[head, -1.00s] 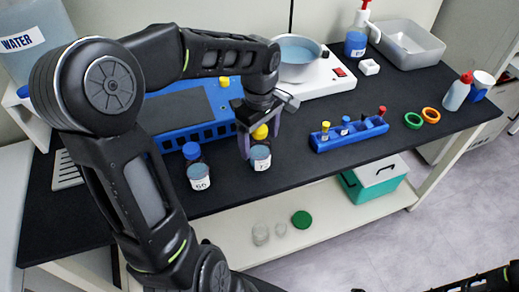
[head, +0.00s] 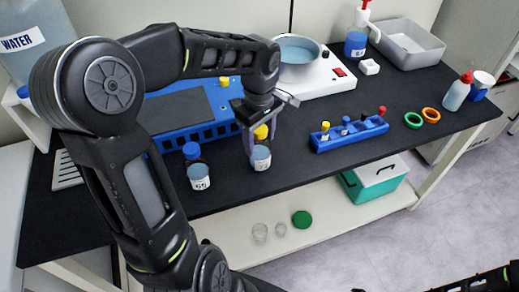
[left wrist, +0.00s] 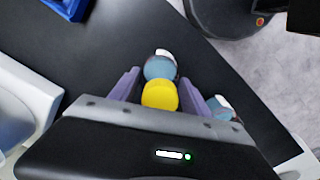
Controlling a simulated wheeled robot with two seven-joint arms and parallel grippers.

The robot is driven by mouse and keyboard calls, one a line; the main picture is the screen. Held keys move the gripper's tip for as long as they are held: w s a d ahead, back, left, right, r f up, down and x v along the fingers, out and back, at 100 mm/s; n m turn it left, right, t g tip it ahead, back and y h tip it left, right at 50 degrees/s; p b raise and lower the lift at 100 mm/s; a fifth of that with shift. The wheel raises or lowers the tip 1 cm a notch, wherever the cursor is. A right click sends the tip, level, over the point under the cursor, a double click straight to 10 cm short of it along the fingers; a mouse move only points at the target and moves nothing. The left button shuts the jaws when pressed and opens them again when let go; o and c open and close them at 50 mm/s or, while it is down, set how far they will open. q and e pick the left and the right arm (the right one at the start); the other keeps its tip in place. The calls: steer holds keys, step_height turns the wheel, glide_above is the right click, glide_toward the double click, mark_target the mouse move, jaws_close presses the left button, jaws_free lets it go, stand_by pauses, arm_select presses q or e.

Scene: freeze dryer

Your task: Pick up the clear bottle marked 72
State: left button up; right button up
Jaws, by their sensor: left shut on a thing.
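A clear bottle with a yellow cap and bluish contents (head: 261,155) is upright at the front edge of the dark bench in the head view. Its white label faces front, too small to read surely. My left gripper (head: 262,134) comes down from above and is shut on this bottle, fingers on either side near the cap. In the left wrist view the yellow cap (left wrist: 160,95) sits between the purple fingers. A similar bottle with a blue cap (head: 197,170) stands just left of it, apart. My right gripper is out of view.
A blue rack-like box (head: 187,104) stands behind the bottles. A small blue rack with coloured caps (head: 348,135) is to the right. A hotplate with a pan (head: 300,60) and a grey basin (head: 408,47) stand at the back. The bench between is clear.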

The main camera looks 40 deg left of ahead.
arm_select(q)
steer(key=shift+r, duration=0.1)
step_height(320, 180, up, 10)
steer(key=shift+f, duration=0.1)
stand_by(0.5)
stand_by(0.5)
